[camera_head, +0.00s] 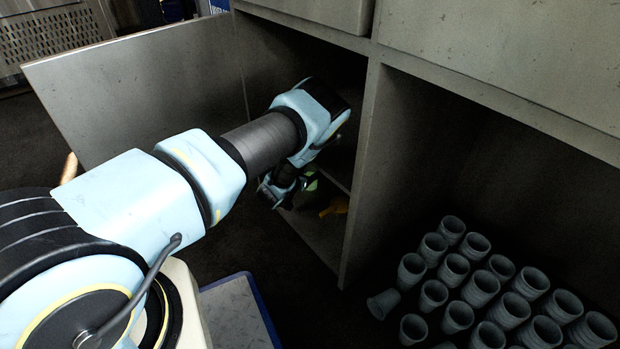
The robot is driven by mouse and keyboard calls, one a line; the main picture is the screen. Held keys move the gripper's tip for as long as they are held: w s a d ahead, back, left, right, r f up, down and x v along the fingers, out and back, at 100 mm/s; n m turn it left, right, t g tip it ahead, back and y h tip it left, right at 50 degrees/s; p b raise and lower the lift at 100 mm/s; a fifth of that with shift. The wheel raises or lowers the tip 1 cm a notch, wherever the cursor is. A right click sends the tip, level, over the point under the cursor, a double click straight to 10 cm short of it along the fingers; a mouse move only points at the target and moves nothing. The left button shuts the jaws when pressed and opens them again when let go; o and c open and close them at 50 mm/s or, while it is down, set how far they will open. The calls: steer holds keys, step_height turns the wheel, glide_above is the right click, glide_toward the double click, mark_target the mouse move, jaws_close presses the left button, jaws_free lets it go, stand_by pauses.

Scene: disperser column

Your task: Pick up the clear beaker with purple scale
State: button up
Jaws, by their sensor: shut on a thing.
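My gripper (284,190) is inside the open lower cabinet compartment at the centre, reached by my arm from the lower left. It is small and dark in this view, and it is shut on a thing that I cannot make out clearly. A dim greenish object (309,183) shows just right of the fingers. I cannot tell whether it is the clear beaker or something behind it. No purple scale can be seen. My wrist and the shadow hide much of the compartment.
A yellow object (335,208) lies on the cabinet floor right of my gripper. The cabinet door (150,85) stands open on the left.

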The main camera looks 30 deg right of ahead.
steer(key=c, duration=0.4)
